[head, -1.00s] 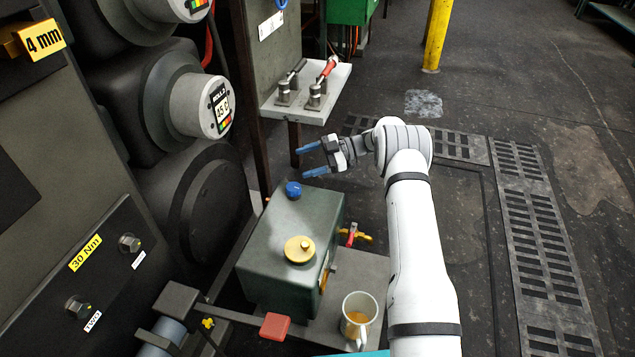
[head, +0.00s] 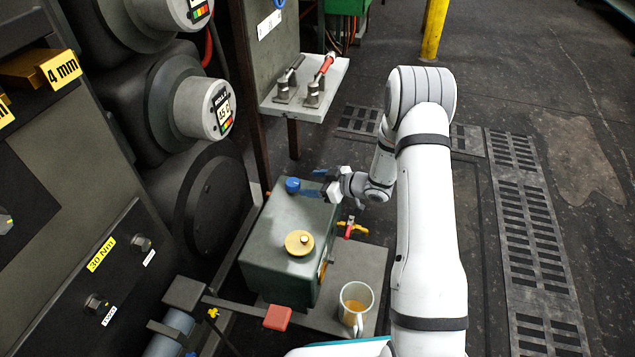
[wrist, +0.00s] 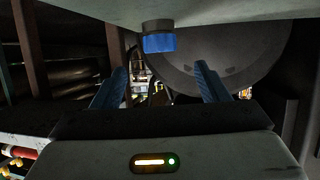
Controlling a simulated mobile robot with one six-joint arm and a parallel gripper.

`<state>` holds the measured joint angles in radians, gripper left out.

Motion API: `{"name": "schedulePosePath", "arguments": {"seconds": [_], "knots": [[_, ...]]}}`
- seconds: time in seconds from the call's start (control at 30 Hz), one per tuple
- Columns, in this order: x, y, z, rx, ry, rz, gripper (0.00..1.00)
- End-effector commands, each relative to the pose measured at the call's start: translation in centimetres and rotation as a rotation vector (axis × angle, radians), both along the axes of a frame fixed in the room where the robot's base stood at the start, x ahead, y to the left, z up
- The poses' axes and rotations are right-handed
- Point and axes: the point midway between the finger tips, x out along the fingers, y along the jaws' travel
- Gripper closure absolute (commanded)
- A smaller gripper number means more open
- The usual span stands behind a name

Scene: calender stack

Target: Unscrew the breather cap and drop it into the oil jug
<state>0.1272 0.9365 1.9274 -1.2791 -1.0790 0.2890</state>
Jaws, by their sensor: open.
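The blue cap (head: 292,184), which looks like the breather cap, sits on the far end of a green box's top (head: 270,228). My gripper (head: 314,182) is open and empty just right of the cap, with its blue fingers pointing left towards it. In the wrist view the picture is upside down. The cap (wrist: 159,42) shows there below the box top, sideways between the two fingers (wrist: 160,85) but apart from them. The oil jug (head: 356,306) is a pale cup with amber oil, right of the box's near end.
A yellow round cap (head: 299,243) is on the same box top. A red-handled valve (head: 351,228) sticks out at the box's right side. A red block (head: 278,317) on a bar is in front. A shelf with toggle clamps (head: 305,95) is behind. Large rollers stand left.

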Motion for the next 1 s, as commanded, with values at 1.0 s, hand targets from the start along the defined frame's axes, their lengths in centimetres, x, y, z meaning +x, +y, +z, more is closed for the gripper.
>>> {"name": "schedulePosePath", "arguments": {"seconds": [1.0], "knots": [[3.2, 5.3, -2.6, 0.002, -0.001, 0.002, 0.48]]}}
